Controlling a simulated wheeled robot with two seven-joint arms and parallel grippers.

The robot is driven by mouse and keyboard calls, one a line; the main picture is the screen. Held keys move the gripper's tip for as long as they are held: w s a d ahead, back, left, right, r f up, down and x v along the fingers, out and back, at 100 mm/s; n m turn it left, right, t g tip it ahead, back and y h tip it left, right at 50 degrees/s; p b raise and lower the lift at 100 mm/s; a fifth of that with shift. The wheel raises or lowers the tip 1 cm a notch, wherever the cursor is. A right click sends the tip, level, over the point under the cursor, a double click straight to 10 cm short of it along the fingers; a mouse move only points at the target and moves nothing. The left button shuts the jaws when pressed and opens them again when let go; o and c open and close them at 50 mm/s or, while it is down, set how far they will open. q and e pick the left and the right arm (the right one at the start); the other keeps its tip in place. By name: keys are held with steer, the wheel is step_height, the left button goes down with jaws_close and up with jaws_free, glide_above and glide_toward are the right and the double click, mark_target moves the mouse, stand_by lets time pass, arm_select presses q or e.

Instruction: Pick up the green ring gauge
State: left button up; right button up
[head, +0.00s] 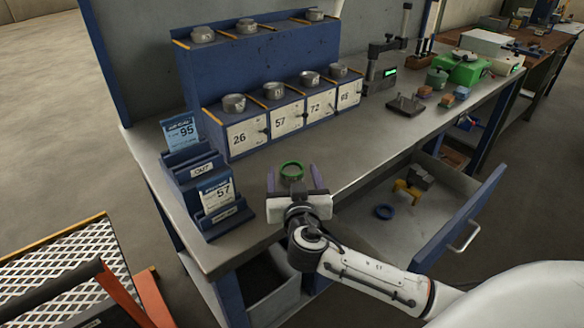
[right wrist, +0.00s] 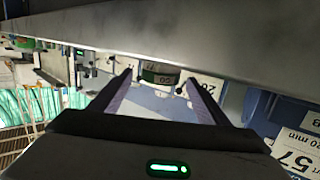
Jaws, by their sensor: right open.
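The green ring gauge (head: 291,166) sits on the grey bench top in front of the numbered blocks. My right gripper (head: 294,173) is open, with its two fingers pointing at the ring, one on each side. In the right wrist view the ring gauge (right wrist: 160,76), green with a pale band, shows between the tips of my open right gripper (right wrist: 160,79). A gap shows on both sides, and the fingers do not appear to touch it. How deep the ring lies between the fingers is hard to tell. My left gripper is not in view.
Blue blocks labelled 26, 57, 72 and another (head: 288,118) carry metal cups behind the ring. A blue card rack (head: 206,187) stands at left. The bench (head: 345,160) right of the ring is clear.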

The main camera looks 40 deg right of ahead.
steer(key=c, duration=1.2)
steer(key=shift+c, duration=0.2)
steer(key=shift+r, duration=0.1)
